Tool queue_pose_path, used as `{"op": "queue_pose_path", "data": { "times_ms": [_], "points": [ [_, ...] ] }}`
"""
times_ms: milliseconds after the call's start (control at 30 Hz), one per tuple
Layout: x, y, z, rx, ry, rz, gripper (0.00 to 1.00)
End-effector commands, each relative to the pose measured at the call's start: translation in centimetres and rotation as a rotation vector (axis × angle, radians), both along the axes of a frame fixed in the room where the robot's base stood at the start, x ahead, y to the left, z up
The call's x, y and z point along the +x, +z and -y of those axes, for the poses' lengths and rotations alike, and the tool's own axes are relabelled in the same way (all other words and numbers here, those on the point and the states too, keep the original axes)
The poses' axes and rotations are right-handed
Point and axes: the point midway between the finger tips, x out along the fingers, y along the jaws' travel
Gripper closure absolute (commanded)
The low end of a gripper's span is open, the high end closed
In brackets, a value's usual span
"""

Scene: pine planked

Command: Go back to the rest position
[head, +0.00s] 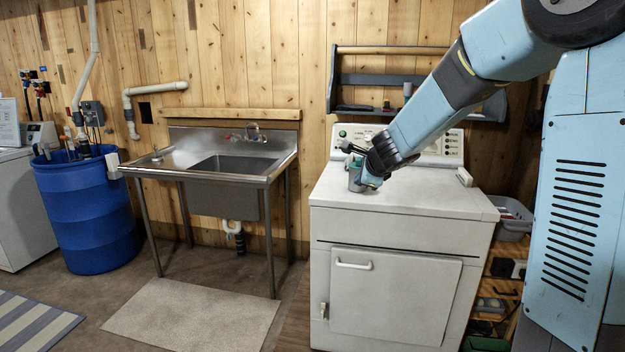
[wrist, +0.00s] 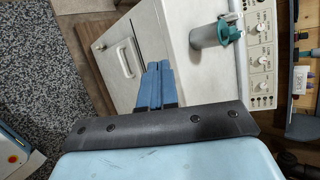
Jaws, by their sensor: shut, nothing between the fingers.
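My gripper (wrist: 159,68) shows in the wrist view with its two blue fingers side by side, shut and empty. In the head view my arm reaches from the right over the white dryer (head: 400,212), and its dark wrist hides the fingers.
A steel sink (head: 232,170) stands left of the dryer, with a blue barrel (head: 88,215) farther left. A dark wall shelf (head: 350,80) hangs above the dryer. A grey basket (head: 512,218) sits to its right. Floor in front of the sink is clear apart from a mat (head: 190,318).

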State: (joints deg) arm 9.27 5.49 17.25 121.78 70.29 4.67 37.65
Motion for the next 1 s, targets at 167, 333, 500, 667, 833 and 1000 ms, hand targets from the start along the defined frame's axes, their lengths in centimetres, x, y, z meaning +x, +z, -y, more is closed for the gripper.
{"op": "queue_pose_path", "data": {
  "times_ms": [167, 333, 500, 667, 833, 1000],
  "points": [
    [-5.3, 3.5, -0.7, -0.197, 0.24, 0.059, 1.0],
    [-10.8, 5.5, -0.7, -0.39, 0.457, 0.091, 1.0],
    [-16.6, 6.5, 0.1, -0.583, 0.656, 0.099, 1.0],
    [-22.2, 6.7, 1.5, -0.762, 0.833, 0.084, 1.0],
    [-28.2, 6.3, 3.8, -0.946, 1.008, 0.047, 1.0],
    [-33.7, 5.5, 6.6, -1.11, 1.162, -0.012, 1.0]
  ]
}}
